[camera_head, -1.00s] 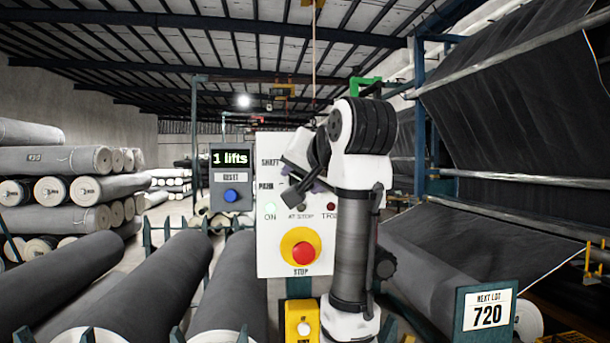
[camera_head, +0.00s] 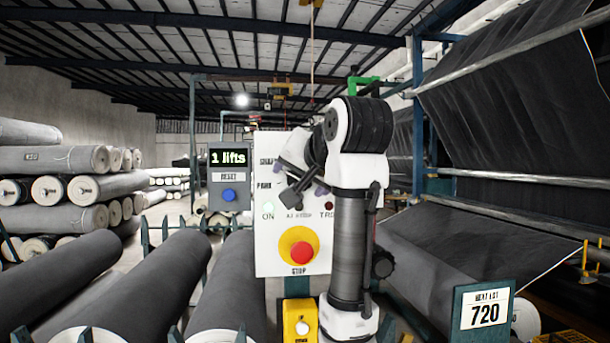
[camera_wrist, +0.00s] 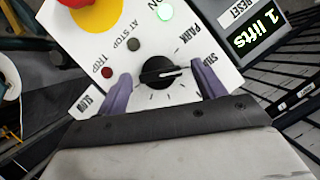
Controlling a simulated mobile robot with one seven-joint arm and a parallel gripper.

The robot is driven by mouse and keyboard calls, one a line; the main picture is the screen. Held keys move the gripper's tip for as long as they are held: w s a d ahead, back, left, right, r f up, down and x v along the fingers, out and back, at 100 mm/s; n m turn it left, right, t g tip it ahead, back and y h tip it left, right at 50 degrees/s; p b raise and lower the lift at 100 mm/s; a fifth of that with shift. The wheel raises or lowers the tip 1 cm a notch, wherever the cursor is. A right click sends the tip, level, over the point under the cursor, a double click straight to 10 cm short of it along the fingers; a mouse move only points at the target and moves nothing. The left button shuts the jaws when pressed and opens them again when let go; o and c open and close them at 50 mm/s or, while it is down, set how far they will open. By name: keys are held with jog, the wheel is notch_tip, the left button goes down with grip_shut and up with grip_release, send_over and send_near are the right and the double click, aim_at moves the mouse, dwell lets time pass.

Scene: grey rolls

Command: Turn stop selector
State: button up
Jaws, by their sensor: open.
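The stop selector is a black round knob (camera_wrist: 157,74) with a white pointer line, on a white control panel (camera_head: 262,235). Whether the fingertips reach the knob's depth cannot be told. In the head view my gripper (camera_head: 307,195) is in front of the panel's upper part and hides the knob.
A red stop button (camera_head: 302,252) on a yellow disc sits low on the panel. A green ON lamp (camera_wrist: 164,11) glows; the AT STOP and TRIP lamps look dark. A grey counter box (camera_head: 230,177) reads "1 lifts". A yellow box (camera_head: 300,319) is below. Grey rolls (camera_head: 150,285) lie left.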

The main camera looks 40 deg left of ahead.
jog(key=b+v, duration=0.5)
jog(key=v, duration=0.8)
jog(key=shift+s+d+r+b, duration=0.15)
jog(key=shift+s+d+b, duration=0.05)
jog(key=shift+d+b, duration=0.15)
